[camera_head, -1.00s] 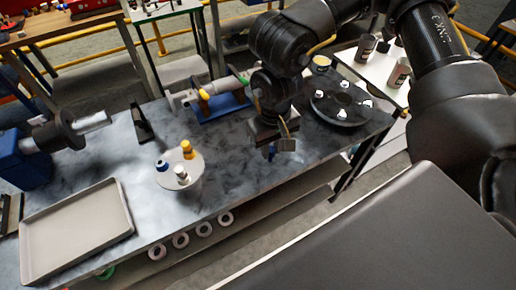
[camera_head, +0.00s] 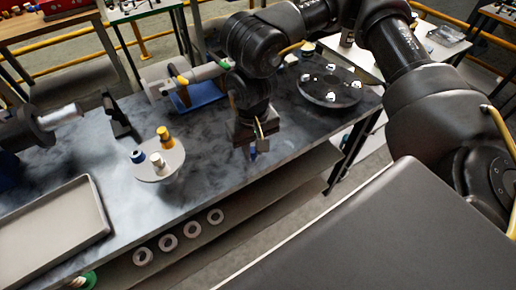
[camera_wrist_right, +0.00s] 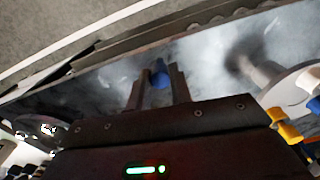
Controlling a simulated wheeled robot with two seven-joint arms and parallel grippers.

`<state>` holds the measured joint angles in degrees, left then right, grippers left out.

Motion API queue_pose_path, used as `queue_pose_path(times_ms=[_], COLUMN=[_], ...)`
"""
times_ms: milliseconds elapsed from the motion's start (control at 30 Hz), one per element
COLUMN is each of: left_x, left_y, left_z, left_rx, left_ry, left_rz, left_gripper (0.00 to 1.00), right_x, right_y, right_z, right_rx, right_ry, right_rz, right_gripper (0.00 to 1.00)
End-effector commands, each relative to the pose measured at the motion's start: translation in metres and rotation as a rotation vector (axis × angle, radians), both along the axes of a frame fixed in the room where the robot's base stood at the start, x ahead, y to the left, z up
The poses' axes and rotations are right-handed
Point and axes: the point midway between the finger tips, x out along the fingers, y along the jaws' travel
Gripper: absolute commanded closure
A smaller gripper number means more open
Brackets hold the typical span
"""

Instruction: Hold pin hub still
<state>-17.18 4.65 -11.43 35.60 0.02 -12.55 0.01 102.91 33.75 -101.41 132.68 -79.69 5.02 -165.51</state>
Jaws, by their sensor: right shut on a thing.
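My right gripper (camera_head: 254,147) is over the front part of the bench. It is shut on a small blue piece (camera_wrist_right: 160,74), which shows between its fingers in the right wrist view. Much of that piece is hidden by the fingers. No part in view is clearly recognisable as the pin hub. A dark round plate (camera_head: 328,86) with several pale studs lies at the bench's right end, apart from the gripper. At the left edge, a dark flange (camera_head: 22,125) carries a silver shaft. My left gripper is not in view.
A white disc (camera_head: 160,170) with blue, white and yellow pegs stands left of the gripper. A blue cradle (camera_head: 197,96) with a grey cylinder stands behind it. An empty grey tray (camera_head: 50,235) is at front left. Several rings (camera_head: 192,229) lie on the lower shelf.

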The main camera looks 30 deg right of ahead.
Motion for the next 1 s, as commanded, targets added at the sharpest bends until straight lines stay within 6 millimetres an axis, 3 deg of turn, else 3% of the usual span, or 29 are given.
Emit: queue_pose_path(times_ms=[267, 600, 800, 1000], left_x=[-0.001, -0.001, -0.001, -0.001], left_y=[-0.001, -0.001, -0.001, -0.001], left_z=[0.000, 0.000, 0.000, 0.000], left_rx=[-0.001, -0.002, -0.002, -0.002], left_ry=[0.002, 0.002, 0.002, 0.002], left_rz=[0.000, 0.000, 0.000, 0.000], left_gripper=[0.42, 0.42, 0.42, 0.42], right_x=[0.054, 0.120, 0.146, 0.157], right_y=[0.058, 0.156, 0.215, 0.246], right_z=[0.020, 0.063, 0.094, 0.114], right_rx=[0.001, 0.005, 0.007, 0.006], right_ry=[-0.005, -0.005, -0.004, 0.001], right_rz=[-0.639, -1.622, -2.141, -2.420], right_gripper=[1.00, 1.00, 1.00, 1.00])
